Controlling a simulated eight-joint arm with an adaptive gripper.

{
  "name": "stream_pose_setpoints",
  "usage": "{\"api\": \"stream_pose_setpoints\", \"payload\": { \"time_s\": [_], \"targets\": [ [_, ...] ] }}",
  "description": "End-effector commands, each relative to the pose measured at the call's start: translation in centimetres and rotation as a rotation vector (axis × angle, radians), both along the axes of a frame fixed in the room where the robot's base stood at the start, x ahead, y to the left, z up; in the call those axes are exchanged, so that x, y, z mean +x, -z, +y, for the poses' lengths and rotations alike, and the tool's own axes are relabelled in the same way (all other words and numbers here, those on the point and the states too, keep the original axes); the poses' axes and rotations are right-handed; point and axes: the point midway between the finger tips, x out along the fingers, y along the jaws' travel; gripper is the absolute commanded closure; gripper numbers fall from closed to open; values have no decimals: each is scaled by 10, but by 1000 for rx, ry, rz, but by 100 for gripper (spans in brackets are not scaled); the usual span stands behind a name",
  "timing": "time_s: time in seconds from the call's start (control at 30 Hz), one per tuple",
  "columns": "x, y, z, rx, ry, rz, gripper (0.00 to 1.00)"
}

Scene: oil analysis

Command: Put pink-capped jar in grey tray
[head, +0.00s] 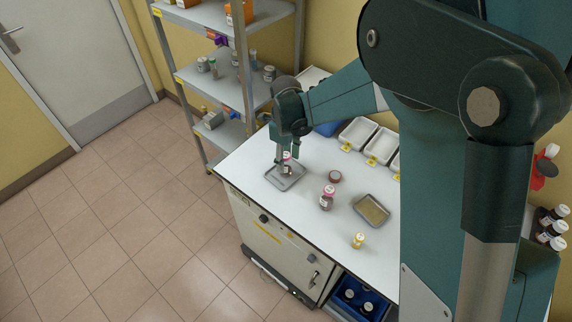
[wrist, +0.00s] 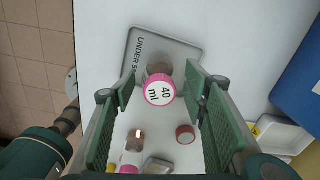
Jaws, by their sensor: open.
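A pink-capped jar (head: 287,156) appears to stand on the grey tray (head: 272,180) at the left part of the bench. The wrist view shows its pink-rimmed cap (wrist: 160,91) marked "40 ml", over the tray (wrist: 190,50) with printed "UNDER S" lettering. My gripper (head: 286,160) is open around this jar. In the wrist view the fingers of my gripper (wrist: 163,95) stand on both sides with gaps to the cap. A second pink-capped jar (head: 327,199) with dark contents stands on the bench to the right; it also shows in the wrist view (wrist: 134,140).
A low red-brown round container (head: 335,176), a yellow-capped jar (head: 358,241) and another tray (head: 372,211) are on the bench. White bins (head: 357,133) line the back. A grey shelf (head: 205,75) stands behind left. Bare bench lies in front of the tray.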

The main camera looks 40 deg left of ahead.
Motion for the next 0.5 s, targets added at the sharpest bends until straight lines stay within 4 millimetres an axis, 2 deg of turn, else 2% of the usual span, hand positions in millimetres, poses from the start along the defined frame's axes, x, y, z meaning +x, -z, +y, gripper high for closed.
{"api": "stream_pose_setpoints", "payload": {
  "time_s": [0.3, 0.5],
  "targets": [
    [0, -48, 0, 0, 0, 0, 56],
    [0, -64, 0, 0, 0, 0, 56]
  ]
}}
